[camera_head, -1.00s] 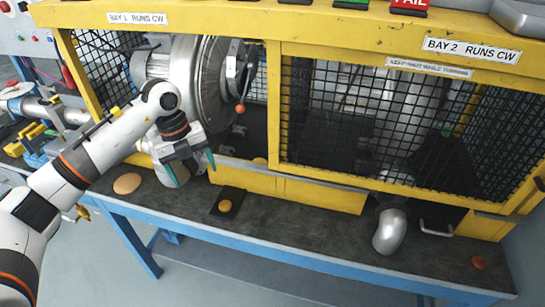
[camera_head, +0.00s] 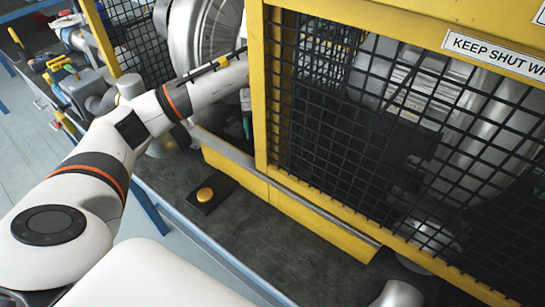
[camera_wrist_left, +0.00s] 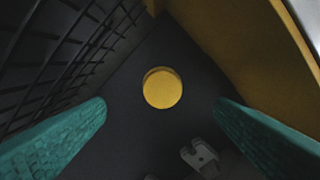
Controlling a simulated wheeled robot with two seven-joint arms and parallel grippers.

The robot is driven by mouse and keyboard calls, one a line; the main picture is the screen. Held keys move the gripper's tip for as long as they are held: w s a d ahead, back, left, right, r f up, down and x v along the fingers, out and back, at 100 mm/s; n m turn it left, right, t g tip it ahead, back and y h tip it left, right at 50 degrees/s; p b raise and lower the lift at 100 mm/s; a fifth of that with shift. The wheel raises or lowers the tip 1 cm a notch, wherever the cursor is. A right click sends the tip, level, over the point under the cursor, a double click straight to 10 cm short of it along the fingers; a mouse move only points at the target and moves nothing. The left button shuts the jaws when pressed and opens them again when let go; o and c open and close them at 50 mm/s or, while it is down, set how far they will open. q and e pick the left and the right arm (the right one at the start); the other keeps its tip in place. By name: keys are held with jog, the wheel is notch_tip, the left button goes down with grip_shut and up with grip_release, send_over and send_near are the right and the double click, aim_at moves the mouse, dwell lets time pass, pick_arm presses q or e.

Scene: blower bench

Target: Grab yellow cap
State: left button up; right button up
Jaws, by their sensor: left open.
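A round yellow cap (camera_wrist_left: 162,88) shows in the left wrist view on a dark surface, between a black mesh and a yellow panel. My left gripper (camera_wrist_left: 160,104) is open, with its teal fingers on either side of the cap in that view and apart from it. In the head view my left arm reaches in behind the yellow frame of the bay, and only a bit of a teal finger shows. The cap inside the bay is hidden there. My right gripper is not in view.
A yellow mesh guard (camera_head: 375,130) stands right of my arm, with a low yellow panel (camera_head: 235,168) along the bay's front. A silver blower housing (camera_head: 205,30) is behind. A small grey bracket (camera_wrist_left: 200,157) lies near the cap. The dark bench (camera_head: 270,235) is mostly clear.

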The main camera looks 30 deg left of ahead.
pick_arm(q)
notch_tip(320, 180, down, 4)
jog(key=shift+s+a+r, duration=0.1)
jog(key=shift+s+a, duration=0.05)
jog(key=f, duration=0.2)
jog(key=f+p, duration=0.1)
jog(key=f, duration=0.2)
jog(key=shift+w+a+f, duration=0.2)
jog(key=shift+w+f, duration=0.05)
jog(key=shift+f, duration=0.05)
jog(key=c, duration=1.1)
